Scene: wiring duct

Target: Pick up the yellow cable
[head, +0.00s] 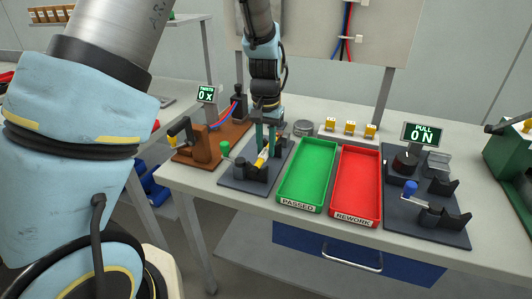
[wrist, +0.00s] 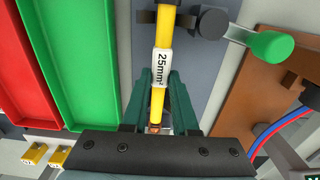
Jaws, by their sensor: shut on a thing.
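The yellow cable (wrist: 157,107) runs up the middle of the wrist view, with a white label reading 25mm² around it. My gripper (wrist: 160,95) has its green fingers on both sides of the cable's lower part, shut on it. In the head view my gripper (head: 265,135) points down over the dark grey fixture left of the green tray, with the yellow cable (head: 262,160) between and below its fingers. The cable's far end lies at a dark holder (wrist: 180,22) of the fixture. I cannot tell whether the cable is clear of the fixture.
The green PASSED tray (head: 283,201) and red REWORK tray (head: 331,209) stand empty right of the fixture (head: 229,179). A green-knobbed lever (wrist: 270,45) is close to the cable. A brown crimping stand (head: 225,145) is left; a pull tester (head: 455,233) is far right.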

